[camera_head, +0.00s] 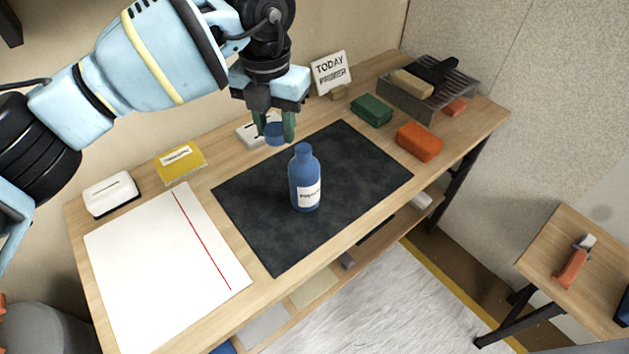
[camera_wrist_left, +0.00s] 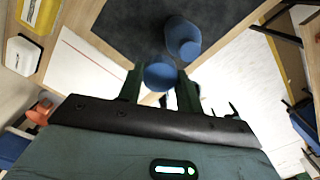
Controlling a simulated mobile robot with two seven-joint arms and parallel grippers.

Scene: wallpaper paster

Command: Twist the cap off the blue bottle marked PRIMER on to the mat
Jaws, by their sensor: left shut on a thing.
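The blue bottle (camera_head: 303,180) stands upright on the dark mat (camera_head: 252,215), with a white label whose small print is hard to read. Its narrow blue neck is bare at the top. My left gripper (camera_head: 275,128) is shut on a round blue cap (camera_head: 275,135), held in the air behind and left of the bottle's neck, apart from it. In the left wrist view the cap (camera_wrist_left: 160,76) sits between the green fingertips of the gripper (camera_wrist_left: 160,90), and the bottle (camera_wrist_left: 178,34) stands beyond it. My right gripper is not in view.
A white sheet with a red line (camera_head: 150,260) lies left of the mat. A yellow packet (camera_head: 181,163) and a white box (camera_head: 110,193) are behind it. Orange (camera_head: 419,142) and green (camera_head: 371,109) blocks, a tray (camera_head: 400,100) and a sign (camera_head: 331,72) stand at the back right.

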